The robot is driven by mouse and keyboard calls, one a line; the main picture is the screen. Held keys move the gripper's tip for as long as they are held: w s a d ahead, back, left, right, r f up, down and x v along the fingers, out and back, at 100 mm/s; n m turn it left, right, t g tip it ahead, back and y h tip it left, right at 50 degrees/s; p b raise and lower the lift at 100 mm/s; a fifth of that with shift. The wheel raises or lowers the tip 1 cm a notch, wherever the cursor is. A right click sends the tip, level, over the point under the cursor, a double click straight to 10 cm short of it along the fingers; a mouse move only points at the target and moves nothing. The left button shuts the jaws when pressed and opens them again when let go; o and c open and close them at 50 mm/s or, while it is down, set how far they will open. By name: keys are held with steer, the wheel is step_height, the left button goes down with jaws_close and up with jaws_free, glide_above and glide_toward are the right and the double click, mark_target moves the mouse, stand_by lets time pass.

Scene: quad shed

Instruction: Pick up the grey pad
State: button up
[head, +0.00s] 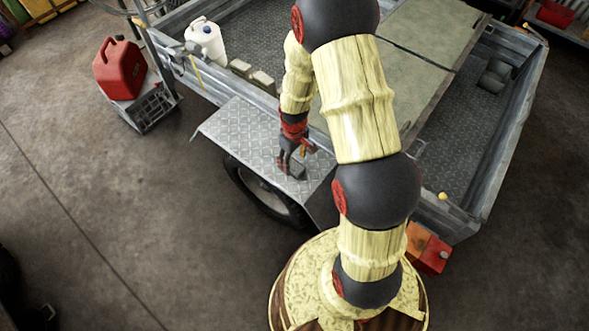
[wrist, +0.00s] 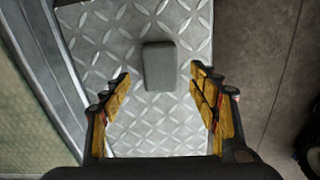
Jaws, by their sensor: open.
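The grey pad (wrist: 159,66) is a small dark grey block with rounded corners. It lies on the metal tread-plate fender (wrist: 185,20) of the trailer. In the wrist view it sits just beyond my gripper (wrist: 160,85), roughly centred between the open fingers and not touched by them. In the head view my gripper (head: 293,163) points down over the fender (head: 240,135), and the pad (head: 297,171) shows as a small dark patch, partly hidden by the fingers.
The trailer's side wall (wrist: 62,75) runs along the fender on the left in the wrist view. A white jug (head: 207,40) and grey blocks (head: 252,76) stand in the trailer bed. A red fuel can (head: 119,69) sits on a crate (head: 152,106). The floor (head: 110,190) at left is clear.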

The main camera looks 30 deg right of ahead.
mark_target(294, 166)
step_height(294, 166, down, 4)
steer(key=shift+s+f+b, duration=0.1)
steer(key=shift+f+b, duration=0.15)
steer(key=shift+b, duration=0.7)
steer(key=shift+r, duration=0.1)
steer(key=shift+c, duration=1.1)
steer(key=c, duration=0.7)
steer(key=shift+c, duration=0.7)
